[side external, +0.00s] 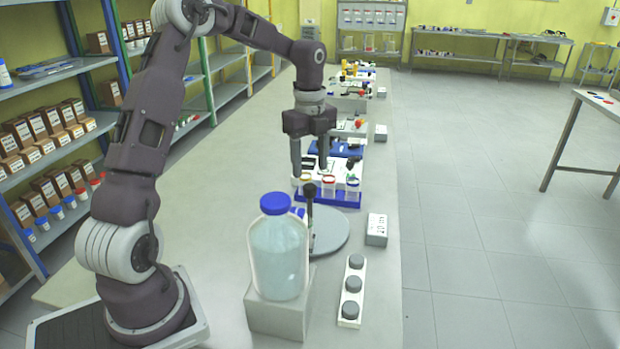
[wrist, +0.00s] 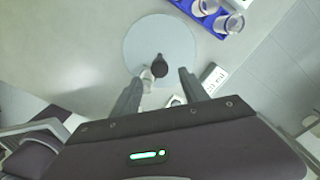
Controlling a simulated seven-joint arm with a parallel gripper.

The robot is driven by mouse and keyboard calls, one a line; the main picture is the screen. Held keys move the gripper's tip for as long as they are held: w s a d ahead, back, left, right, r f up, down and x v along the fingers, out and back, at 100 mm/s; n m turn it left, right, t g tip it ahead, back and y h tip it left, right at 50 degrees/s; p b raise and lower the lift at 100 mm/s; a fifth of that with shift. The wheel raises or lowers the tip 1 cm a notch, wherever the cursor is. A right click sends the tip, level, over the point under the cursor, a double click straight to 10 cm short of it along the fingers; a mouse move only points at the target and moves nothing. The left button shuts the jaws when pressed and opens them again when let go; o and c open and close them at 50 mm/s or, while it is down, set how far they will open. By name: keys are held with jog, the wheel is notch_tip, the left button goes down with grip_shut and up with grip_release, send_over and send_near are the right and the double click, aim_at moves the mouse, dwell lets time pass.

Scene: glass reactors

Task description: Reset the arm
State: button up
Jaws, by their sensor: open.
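My gripper (side external: 310,165) hangs pointing down above the bench, with its two fingers apart and nothing between them. In the wrist view the gripper (wrist: 160,85) also shows spread fingers. Below it is a round grey plate (side external: 333,232), which also shows in the wrist view (wrist: 145,40). A black-topped upright post or tool (side external: 310,205) stands at the plate, below the fingers. It appears between the fingertips in the wrist view (wrist: 159,64), but it looks lower than them and not gripped.
A large blue-capped bottle (side external: 278,255) stands on a grey block (side external: 280,315) near the front. A strip with grey knobs (side external: 350,290) and a small labelled box (side external: 377,229) lie to the right. A blue rack with vials (side external: 330,197) stands behind the plate. Shelves line the left.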

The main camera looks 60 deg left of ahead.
jog(key=shift+r, duration=0.75)
jog(key=shift+d, duration=0.1)
jog(key=s+d+r+n+t, duration=0.1)
jog(key=s+d+r+n, duration=0.2)
jog(key=s+d+n, duration=0.1)
jog(key=s+d+r+n+t, duration=0.2)
jog(key=s+d+r+n, duration=0.1)
jog(key=s+d+n, duration=0.2)
jog(key=s+d+r+n+t+y, duration=0.1)
jog(key=s+d+r+n, duration=0.3)
jog(key=s+d, duration=0.4)
jog(key=shift+s+d+r+n, duration=0.15)
jog(key=shift+s+n, duration=0.45)
jog(key=shift+s, duration=0.95)
jog(key=s+d+f+n+t+h, duration=0.1)
jog(key=s+d+f+n, duration=0.1)
jog(key=s+n, duration=0.2)
jog(key=shift+s+t, duration=0.3)
jog(key=shift+s, duration=0.35)
jog(key=shift+r, duration=0.1)
